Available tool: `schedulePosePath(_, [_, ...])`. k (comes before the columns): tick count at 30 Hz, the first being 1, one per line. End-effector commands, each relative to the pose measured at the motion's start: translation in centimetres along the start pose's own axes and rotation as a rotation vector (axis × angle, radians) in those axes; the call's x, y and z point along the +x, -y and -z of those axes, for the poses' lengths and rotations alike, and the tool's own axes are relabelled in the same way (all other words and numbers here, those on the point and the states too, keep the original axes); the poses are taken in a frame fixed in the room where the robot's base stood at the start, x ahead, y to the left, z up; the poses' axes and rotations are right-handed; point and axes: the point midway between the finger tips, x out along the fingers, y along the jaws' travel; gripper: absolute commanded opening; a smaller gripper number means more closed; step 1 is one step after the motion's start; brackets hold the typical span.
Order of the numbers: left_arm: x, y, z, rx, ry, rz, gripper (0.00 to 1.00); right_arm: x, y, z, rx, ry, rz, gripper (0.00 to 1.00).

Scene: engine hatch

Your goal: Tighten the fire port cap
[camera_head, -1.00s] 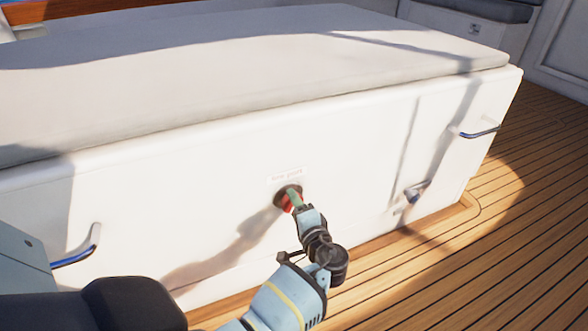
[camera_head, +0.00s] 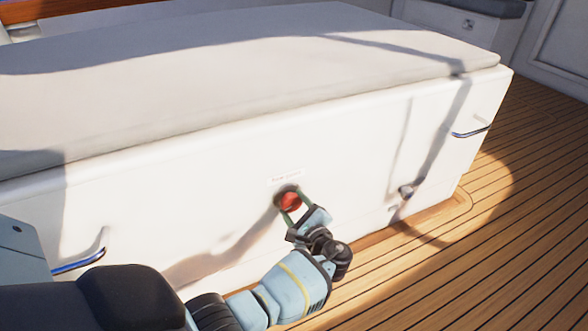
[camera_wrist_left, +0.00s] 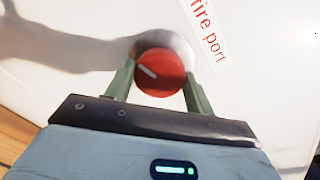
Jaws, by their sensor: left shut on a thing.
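The red fire port cap (camera_head: 290,201) sits in a round metal fitting on the white hatch front, below a small label. In the left wrist view the cap (camera_wrist_left: 160,73) is a red disc with a white mark, and the label (camera_wrist_left: 206,30) reads "fire port". My left gripper (camera_head: 293,203) reaches it from the lower right. Its two green fingers stand on opposite sides of the cap, shut on it; they also show in the left wrist view (camera_wrist_left: 158,84). My right gripper is not in view.
Handles stick out of the white hatch front at left (camera_head: 84,258) and right (camera_head: 470,132). A latch (camera_head: 407,190) sits low on its right part. A grey cushion (camera_head: 250,80) covers the top. The teak deck (camera_head: 520,210) is clear at right.

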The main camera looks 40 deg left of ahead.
Motion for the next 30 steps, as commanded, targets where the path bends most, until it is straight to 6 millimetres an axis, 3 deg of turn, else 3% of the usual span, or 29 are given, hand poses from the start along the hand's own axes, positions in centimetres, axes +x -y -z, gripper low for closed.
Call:
schedulePosePath(12, [0.03, 0.04, 0.01, 0.23, 0.016, -0.001, 0.31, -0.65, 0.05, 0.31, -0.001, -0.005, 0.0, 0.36])
schedulePosePath(30, [0.05, -0.06, 0.02, 0.281, 0.02, -0.003, 0.31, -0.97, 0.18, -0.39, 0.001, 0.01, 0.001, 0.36])
